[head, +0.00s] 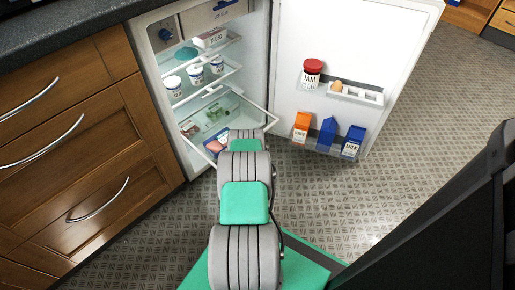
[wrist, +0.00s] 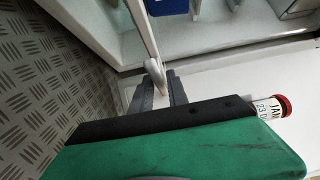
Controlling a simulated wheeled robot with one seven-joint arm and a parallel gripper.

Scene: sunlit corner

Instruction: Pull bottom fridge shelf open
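The bottom fridge shelf (head: 262,111) is a clear, pale-rimmed drawer low in the open fridge. It juts out past the shelves above it and holds several food items. In the wrist view its pale front rim (wrist: 138,20) runs down to my gripper (wrist: 159,90). The two dark fingers sit on either side of the rim's pale end and look closed on it. In the head view my arm covers the fingers and the near right part of the shelf.
The open fridge door (head: 340,45) stands to the right, with a jam jar (head: 312,74), an egg rack and several cartons (head: 327,132) in it. Wooden drawers (head: 75,130) with metal handles stand close on the left. The patterned floor is clear in front.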

